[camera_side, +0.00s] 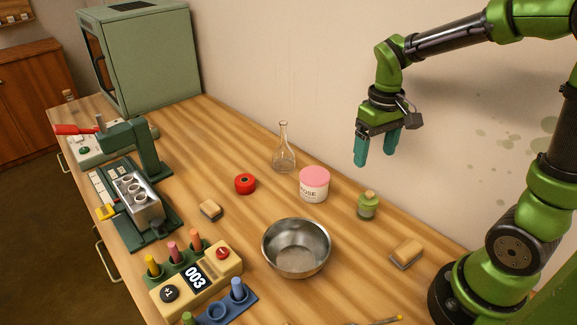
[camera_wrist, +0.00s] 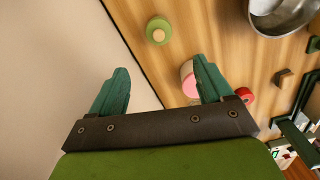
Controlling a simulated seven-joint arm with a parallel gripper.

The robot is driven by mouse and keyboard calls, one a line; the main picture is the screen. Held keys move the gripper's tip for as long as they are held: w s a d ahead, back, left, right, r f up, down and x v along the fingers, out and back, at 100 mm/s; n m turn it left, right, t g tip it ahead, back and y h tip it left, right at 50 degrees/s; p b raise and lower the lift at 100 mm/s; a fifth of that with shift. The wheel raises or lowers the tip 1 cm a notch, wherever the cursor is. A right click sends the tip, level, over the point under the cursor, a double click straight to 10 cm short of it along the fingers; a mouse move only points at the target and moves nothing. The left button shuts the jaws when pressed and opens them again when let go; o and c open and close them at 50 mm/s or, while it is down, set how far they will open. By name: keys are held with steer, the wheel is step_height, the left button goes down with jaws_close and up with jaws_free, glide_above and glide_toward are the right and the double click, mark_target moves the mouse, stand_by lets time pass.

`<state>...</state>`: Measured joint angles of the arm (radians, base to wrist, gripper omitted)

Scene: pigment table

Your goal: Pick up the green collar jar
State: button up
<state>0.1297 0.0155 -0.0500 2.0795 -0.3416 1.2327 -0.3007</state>
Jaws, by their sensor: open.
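The green collar jar (camera_side: 368,205) is a small jar with a green collar and a pale tan top. It stands upright on the table near the wall, right of the pink-lidded jar. In the wrist view the jar (camera_wrist: 158,31) shows from above, beyond the fingertips and near the table's wall edge. My gripper (camera_side: 376,160) is open and empty, high above the table, over the area by the wall. Its two teal fingers (camera_wrist: 162,75) are spread wide in the wrist view, with the jar apart from them.
A pink-lidded jar (camera_side: 314,185) and a glass flask (camera_side: 284,150) stand left of the jar. A steel bowl (camera_side: 296,249) is in front. A brush block (camera_side: 406,253) lies to the right. A red round object (camera_side: 245,184) lies further left. The wall (camera_side: 330,90) runs close behind.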

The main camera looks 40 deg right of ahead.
mark_target(370, 191)
step_height(370, 191, down, 9)
steer(key=shift+f, duration=0.1)
steer(key=shift+s+f, duration=0.2)
steer(key=shift+f, duration=1.15)
steer(key=shift+s+f, duration=0.15)
steer(key=shift+f, duration=1.15)
steer(key=shift+c, duration=0.3)
steer(key=c, duration=1.2)
